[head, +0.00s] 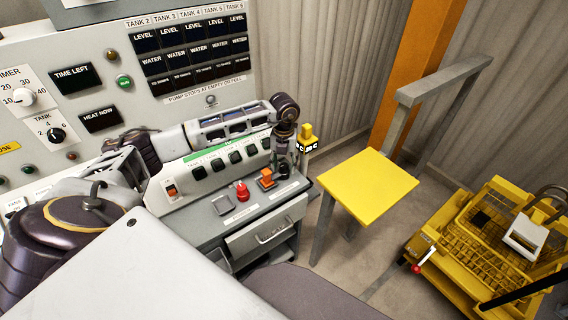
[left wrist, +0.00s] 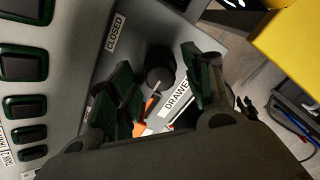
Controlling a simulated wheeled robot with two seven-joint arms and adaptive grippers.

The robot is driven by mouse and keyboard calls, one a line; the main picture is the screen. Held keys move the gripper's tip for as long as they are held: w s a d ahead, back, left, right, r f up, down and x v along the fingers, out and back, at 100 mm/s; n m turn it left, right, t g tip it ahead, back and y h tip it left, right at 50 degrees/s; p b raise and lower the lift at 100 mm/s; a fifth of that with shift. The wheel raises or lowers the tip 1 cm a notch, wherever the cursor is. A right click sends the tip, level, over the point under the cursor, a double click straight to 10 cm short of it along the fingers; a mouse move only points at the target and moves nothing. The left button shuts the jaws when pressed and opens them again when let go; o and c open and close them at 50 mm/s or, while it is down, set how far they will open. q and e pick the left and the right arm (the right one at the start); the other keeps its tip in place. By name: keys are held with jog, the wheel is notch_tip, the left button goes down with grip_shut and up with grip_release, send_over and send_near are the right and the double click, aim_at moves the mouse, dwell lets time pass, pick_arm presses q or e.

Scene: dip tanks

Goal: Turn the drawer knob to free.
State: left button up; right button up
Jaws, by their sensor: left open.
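The drawer knob (left wrist: 160,66) is a round black knob in the left wrist view. A white pointer mark shows on its lower edge. A "DRAWER" label (left wrist: 178,97) is beside it, and a "CLOSED" label (left wrist: 115,33) is further left. My left gripper (left wrist: 162,90) is open, with one green-padded finger on each side of the knob. I cannot tell whether they touch it. In the head view my left gripper (head: 283,155) points down over the right end of the console ledge and largely hides the knob. The grey drawer (head: 266,226) below looks shut. My right gripper is not in view.
A yellow-topped stand (head: 368,187) is close on the right. A yellow cart (head: 485,235) stands beyond it.

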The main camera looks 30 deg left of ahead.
aim_at(284, 165)
pick_arm(q)
notch_tip(284, 165, up, 12)
dwell(0.8)
dwell(0.6)
